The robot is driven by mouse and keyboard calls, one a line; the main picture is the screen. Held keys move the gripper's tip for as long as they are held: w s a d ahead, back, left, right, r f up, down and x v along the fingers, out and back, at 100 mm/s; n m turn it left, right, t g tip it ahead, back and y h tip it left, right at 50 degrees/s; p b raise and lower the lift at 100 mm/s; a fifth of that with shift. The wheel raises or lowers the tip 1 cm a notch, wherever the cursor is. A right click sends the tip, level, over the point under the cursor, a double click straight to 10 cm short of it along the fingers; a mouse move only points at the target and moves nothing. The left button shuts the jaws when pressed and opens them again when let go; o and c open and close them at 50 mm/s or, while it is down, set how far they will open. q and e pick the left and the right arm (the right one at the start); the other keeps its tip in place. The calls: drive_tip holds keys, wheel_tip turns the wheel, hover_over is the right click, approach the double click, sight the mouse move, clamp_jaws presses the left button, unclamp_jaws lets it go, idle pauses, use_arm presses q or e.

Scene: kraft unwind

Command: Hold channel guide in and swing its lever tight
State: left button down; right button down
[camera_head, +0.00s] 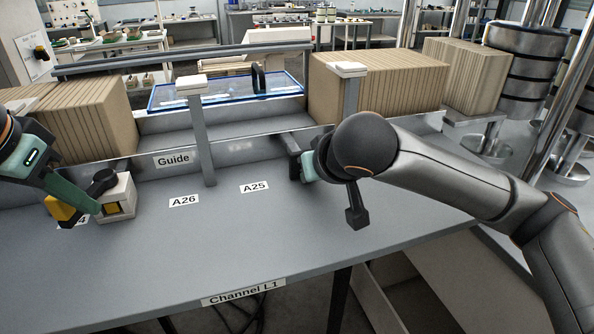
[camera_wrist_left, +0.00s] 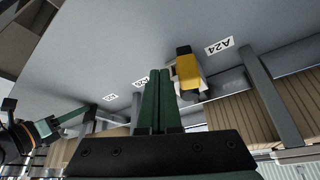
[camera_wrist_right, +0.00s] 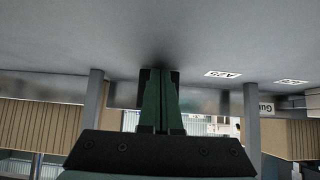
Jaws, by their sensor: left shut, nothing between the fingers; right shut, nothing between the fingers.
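The channel guide is the grey metal strip labelled Guide (camera_head: 173,160) along the back of the grey table. A white block (camera_head: 123,190) with yellow and black parts stands at the left; the left wrist view shows its yellow part (camera_wrist_left: 188,72), which looks like the lever. My left gripper (camera_head: 97,207) is shut and empty beside this block; exact contact is unclear. My right gripper (camera_head: 297,166) is shut and empty, its fingertips close against the guide right of label A25. Whether they touch it is hidden by my wrist.
Two upright posts with white caps (camera_head: 192,84) (camera_head: 348,69) rise at the guide. Rows of brown cardboard (camera_head: 95,115) (camera_head: 400,85) stand behind it, with a blue-edged clear tray (camera_head: 225,95) between. The table front, labelled Channel L1 (camera_head: 243,292), is clear.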

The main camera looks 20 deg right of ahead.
sight(46, 199)
use_arm(q)
drive_tip(key=shift+w+a, duration=0.1)
drive_tip(key=shift+a, duration=0.9)
drive_tip(key=shift+w+a, duration=0.2)
drive_tip(key=shift+a, duration=0.55)
drive_tip(key=shift+w+a, duration=0.1)
drive_tip(key=shift+a, duration=0.05)
drive_tip(key=shift+w+a, duration=0.3)
drive_tip(key=shift+a, duration=0.35)
